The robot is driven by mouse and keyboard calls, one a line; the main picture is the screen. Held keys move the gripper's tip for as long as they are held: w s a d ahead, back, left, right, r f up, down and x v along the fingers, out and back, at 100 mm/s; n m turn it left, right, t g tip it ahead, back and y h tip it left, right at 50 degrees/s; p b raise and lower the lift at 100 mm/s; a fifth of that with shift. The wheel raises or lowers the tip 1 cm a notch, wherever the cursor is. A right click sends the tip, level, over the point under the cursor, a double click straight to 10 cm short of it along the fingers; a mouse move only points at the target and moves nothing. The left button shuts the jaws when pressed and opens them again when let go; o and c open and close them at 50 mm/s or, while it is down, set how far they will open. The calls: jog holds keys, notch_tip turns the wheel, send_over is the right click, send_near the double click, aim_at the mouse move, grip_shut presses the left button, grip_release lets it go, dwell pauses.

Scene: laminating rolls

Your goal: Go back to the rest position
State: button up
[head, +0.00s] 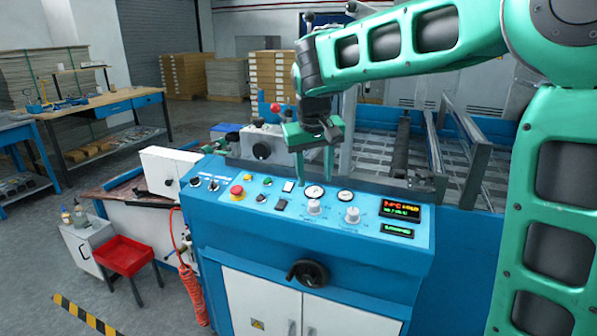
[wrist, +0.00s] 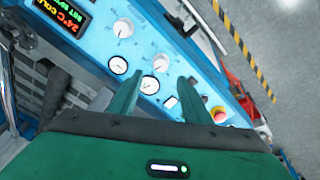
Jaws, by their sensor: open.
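My green gripper (head: 314,168) is above the back part of the blue machine's control panel (head: 300,218), behind the left gauge in the head view. Its two fingers point down, apart and with nothing between them. In the wrist view my gripper (wrist: 160,95) shows its two fingers spread over the panel, with gauges and a knob beyond. The panel carries a red emergency button (head: 237,191), two round gauges, two pale knobs (head: 352,215), small switches and a lit display (head: 400,209). I cannot tell whether a fingertip touches the panel.
A black handwheel (head: 307,273) sits on the machine's front. A grey unit with a dark knob (head: 262,151) stands close left of my gripper. Rollers and rails (head: 440,150) lie to the right.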

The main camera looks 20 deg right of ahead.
jog(key=s+d+f+m+g, duration=0.2)
jog(key=s+d+f+m, duration=0.1)
jog(key=s+d, duration=1.3)
jog(key=s+d+f+m, duration=0.1)
jog(key=s+f, duration=0.3)
jog(key=s, duration=0.6)
jog(key=s+d+f+m+g+y, duration=0.1)
jog(key=s+d+f+m, duration=0.1)
jog(key=s, duration=0.8)
jog(key=shift+f+y, duration=0.3)
jog(key=shift+f, duration=0.55)
jog(key=shift+d, duration=0.1)
jog(key=shift+w+f, duration=0.25)
jog(key=shift+w, duration=0.3)
